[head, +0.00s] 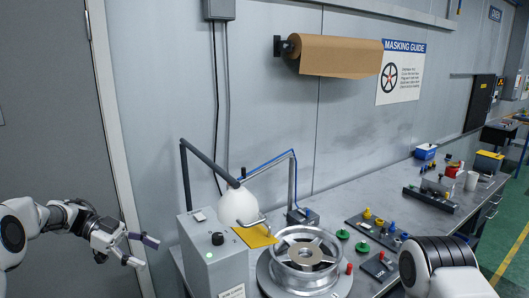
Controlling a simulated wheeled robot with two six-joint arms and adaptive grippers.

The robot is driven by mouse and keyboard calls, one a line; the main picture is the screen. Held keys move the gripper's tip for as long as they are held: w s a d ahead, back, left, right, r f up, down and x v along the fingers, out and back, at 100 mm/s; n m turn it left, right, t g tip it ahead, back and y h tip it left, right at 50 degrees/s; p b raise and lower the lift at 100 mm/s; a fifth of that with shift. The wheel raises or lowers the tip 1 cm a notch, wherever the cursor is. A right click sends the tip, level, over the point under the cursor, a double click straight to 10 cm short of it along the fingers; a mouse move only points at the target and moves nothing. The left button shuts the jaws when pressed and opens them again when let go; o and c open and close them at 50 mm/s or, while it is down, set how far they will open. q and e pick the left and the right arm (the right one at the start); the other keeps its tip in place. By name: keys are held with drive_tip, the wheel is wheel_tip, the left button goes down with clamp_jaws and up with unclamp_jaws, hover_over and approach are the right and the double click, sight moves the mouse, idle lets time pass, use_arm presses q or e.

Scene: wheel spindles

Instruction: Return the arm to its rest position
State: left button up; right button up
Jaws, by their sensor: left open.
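My left arm comes in from the left edge. Its gripper (143,252) is open and empty, held in the air in front of the grey wall and door, left of the grey control box (212,258). Nothing touches its fingers. My right arm shows only as a white link with a black ribbed part at the lower right; its gripper is out of the picture. A silver spoked wheel (306,251) lies flat on a round spindle base (342,287) on the bench, between the two arms and apart from the left gripper.
A lamp with a white head (238,206) stands over the bench beside the control box. The grey bench (345,205) runs back to the right, with a tray of coloured plugs (373,227) and a dark rack (430,199). A brown paper roll (340,56) hangs on the wall.

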use_arm(q)
drive_tip(key=s+d+f+n+t+b, duration=0.35)
drive_tip(key=d+f+n, duration=0.2)
drive_tip(key=f, duration=0.55)
drive_tip(key=s+d+f+n+t+b, duration=0.2)
drive_tip(key=d+f+n+b, duration=0.4)
drive_tip(key=f, duration=0.5)
drive_tip(key=s+d+f+n+t+b, duration=0.2)
drive_tip(key=d+f+n+t+b, duration=0.1)
drive_tip(key=d+f, duration=0.65)
drive_tip(key=s+a+f+n+y+b, duration=0.2)
drive_tip(key=s+a+f+n+y, duration=0.35)
drive_tip(key=s+f, duration=0.55)
drive_tip(key=s+a+f+g+y, duration=0.2)
drive_tip(key=s+a+g+y, duration=0.1)
drive_tip(key=s, duration=0.6)
drive_tip(key=s+a+f+g+y, duration=0.2)
drive_tip(key=s+a+g+y, duration=0.2)
drive_tip(key=s+a, duration=0.4)
drive_tip(key=shift+s+y+p, duration=0.35)
drive_tip(key=shift+s+y, duration=0.05)
drive_tip(key=shift+y, duration=0.05)
use_arm(e)
wheel_tip(320, 180, down, 14)
drive_tip(key=w, duration=0.1)
